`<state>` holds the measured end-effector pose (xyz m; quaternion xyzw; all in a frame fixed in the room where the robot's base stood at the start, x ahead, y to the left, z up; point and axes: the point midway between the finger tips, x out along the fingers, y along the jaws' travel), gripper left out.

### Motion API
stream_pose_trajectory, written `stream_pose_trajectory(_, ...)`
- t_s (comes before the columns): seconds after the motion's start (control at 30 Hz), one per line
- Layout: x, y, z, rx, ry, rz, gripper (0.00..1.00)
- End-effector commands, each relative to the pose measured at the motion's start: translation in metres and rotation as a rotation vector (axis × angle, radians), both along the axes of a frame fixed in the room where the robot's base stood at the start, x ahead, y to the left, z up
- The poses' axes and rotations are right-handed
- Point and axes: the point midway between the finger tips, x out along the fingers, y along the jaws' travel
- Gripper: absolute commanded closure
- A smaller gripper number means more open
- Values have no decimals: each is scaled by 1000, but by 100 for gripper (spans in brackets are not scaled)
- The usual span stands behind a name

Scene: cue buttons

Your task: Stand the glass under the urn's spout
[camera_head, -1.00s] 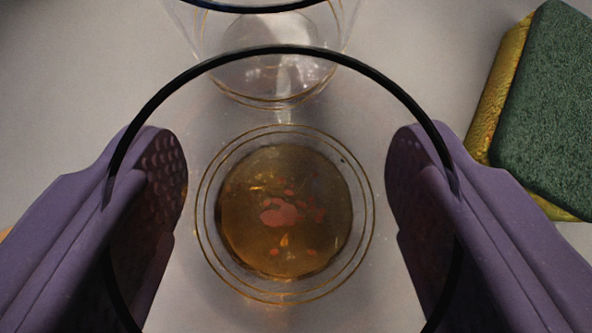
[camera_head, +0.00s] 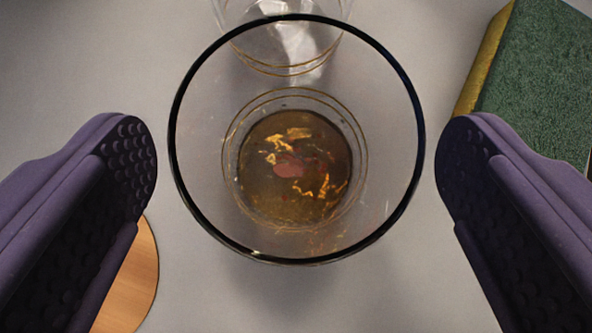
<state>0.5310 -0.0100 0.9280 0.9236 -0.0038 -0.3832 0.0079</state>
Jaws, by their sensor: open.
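A clear glass (camera_head: 296,225) with a dark rim stands upright on the pale surface, seen from above. Some amber-brown liquid (camera_head: 295,195) with reddish patches shows at its bottom. My gripper (camera_head: 297,150) is open, with one purple padded finger to the left of the glass and one to the right. There is a clear gap between each finger and the glass rim. The urn and its spout are not in view.
A second clear glass vessel (camera_head: 283,55) stands just behind, partly cut off by the top edge. A green and yellow sponge (camera_head: 537,85) lies at the upper right. A round wooden disc (camera_head: 135,280) shows at the lower left, partly behind my finger.

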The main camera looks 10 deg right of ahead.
Motion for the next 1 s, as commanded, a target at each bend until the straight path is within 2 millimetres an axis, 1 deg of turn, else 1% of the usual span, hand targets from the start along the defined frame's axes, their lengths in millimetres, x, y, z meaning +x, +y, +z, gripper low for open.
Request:
stream_pose_trajectory(0.03,-8,0,13,0,-1,0,4)
stream_pose_trajectory(0.2,-37,1,42,0,-1,0,4)
stream_pose_trajectory(0.3,-51,1,55,-1,-2,1,4)
stream_pose_trajectory(0.4,-60,1,63,-1,-1,1,4)
stream_pose_trajectory(0.5,-65,1,66,-1,0,1,4)
stream_pose_trajectory(0.7,-66,1,67,-1,0,1,4)
stream_pose_trajectory(0.77,-64,1,69,-1,-4,1,4)
stream_pose_trajectory(0.8,-59,1,74,-1,-12,1,4)
stream_pose_trajectory(0.87,-44,1,93,-1,-40,2,4)
stream_pose_trajectory(0.93,-17,2,135,-2,-92,3,4)
stream_pose_trajectory(0.97,-4,2,160,-2,-120,4,4)
stream_pose_trajectory(1.0,12,3,199,-2,-162,5,4)
